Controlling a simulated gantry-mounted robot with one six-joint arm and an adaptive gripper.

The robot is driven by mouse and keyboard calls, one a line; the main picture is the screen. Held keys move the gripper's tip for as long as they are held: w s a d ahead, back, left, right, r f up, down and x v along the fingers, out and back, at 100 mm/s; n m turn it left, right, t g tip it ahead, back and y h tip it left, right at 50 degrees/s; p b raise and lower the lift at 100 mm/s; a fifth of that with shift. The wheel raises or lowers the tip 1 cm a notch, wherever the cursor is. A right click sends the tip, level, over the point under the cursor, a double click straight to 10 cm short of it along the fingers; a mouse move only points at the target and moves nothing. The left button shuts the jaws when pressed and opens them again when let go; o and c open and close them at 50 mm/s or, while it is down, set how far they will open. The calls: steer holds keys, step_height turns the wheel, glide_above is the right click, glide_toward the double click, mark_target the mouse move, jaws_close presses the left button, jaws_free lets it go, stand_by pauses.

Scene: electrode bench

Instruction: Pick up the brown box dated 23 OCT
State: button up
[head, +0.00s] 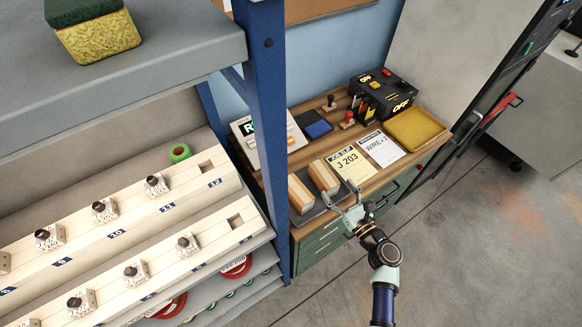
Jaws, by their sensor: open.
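Two brown boxes stand side by side on a dark grey tray (309,213) on the wooden bench top: a left box (301,192) and a right box (323,176). I cannot read a date on either, so I cannot tell which one is dated 23 OCT. My gripper (343,198) is open and empty at the bench's front edge, just right of and in front of the right box. It appears apart from both boxes, though its exact height is unclear.
A yellow J 203 card (347,163) and a white WIRE card (381,148) lie right of the boxes. A blue rack post (264,130) rises at left, beside shelves of electrode blocks.

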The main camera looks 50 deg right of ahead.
mark_target(325, 173)
steer(key=shift+d+f, duration=0.1)
steer(key=shift+f, duration=0.1)
steer(key=shift+x, duration=1.05)
steer(key=x, duration=0.3)
steer(key=b+x, duration=0.1)
steer(key=x, duration=0.1)
steer(key=shift+w+a+r, duration=0.2)
steer(key=shift+a+r, duration=0.05)
steer(key=c, duration=1.3)
step_height(325, 173, up, 20)
steer(key=p, duration=0.9)
steer(key=shift+p, duration=0.35)
steer(key=shift+c, duration=0.3)
